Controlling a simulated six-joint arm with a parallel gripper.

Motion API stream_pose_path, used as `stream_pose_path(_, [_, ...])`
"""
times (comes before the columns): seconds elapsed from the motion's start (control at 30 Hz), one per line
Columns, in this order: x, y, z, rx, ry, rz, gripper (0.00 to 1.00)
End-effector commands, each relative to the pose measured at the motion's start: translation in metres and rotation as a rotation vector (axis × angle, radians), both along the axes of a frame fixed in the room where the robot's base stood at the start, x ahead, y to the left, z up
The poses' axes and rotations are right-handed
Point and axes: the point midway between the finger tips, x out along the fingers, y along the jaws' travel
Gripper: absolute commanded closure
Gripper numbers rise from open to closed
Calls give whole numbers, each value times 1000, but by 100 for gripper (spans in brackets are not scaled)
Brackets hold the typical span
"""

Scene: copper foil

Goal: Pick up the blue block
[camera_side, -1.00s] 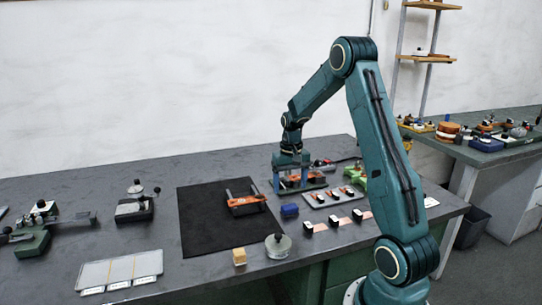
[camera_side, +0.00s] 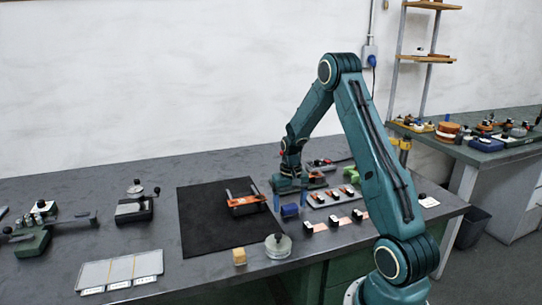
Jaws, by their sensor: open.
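The blue block (camera_side: 290,210) lies on the grey table, just right of the black mat. My gripper (camera_side: 289,203) points down over it, with its fingers open. One finger shows at the block's left side and the other at its right side. The block sits between them at about finger-tip height. I cannot tell whether either finger touches it.
A small orange-and-black fixture (camera_side: 246,204) stands on the black mat (camera_side: 215,225) to the left. A grey tray (camera_side: 332,197) with several small parts is close on the right.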

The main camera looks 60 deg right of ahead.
Motion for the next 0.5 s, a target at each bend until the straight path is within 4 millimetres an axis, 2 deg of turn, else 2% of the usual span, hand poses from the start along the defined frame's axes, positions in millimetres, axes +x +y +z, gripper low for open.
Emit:
stream_pose_path(0.17, [0, 0, -12, 0, 1, 0, 25])
stream_pose_path(0.5, [0, 0, -13, -1, 1, 1, 25])
